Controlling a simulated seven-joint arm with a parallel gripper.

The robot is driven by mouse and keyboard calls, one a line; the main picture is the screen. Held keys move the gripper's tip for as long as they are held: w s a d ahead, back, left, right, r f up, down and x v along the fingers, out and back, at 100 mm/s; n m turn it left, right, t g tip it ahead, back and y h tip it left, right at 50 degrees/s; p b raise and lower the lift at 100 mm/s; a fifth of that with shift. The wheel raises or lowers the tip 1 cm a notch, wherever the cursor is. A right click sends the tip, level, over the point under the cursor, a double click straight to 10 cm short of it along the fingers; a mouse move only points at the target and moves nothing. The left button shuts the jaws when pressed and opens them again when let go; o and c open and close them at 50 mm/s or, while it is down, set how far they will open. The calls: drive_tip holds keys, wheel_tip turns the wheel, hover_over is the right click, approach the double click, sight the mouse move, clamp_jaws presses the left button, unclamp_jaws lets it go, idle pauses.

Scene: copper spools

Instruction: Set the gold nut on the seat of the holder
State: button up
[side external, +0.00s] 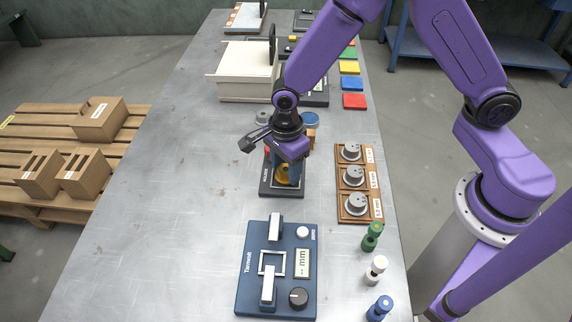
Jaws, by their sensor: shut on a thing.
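My gripper (289,170) points down over a dark holder (282,191) in the middle of the table. It is shut on the gold nut (284,175), which shows between and below the fingers. The nut is over the holder's front part. I cannot tell whether the nut touches the seat, as the gripper and wrist hide much of the holder.
A blue device (247,285) with a display and knob stands in front. A wooden tray (374,206) with three metal pieces is at the right. Green (371,237), white (375,270) and blue (379,308) spools stand along the right edge. The table's left side is clear.

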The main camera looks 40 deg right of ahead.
sight(286, 169)
drive_tip(key=shift+f, duration=0.25)
drive_tip(key=o, duration=0.9)
drive_tip(key=shift+o, duration=0.2)
wheel_tip(286, 169, up, 13)
drive_tip(key=shift+f, duration=0.2)
drive_tip(key=shift+s, duration=0.15)
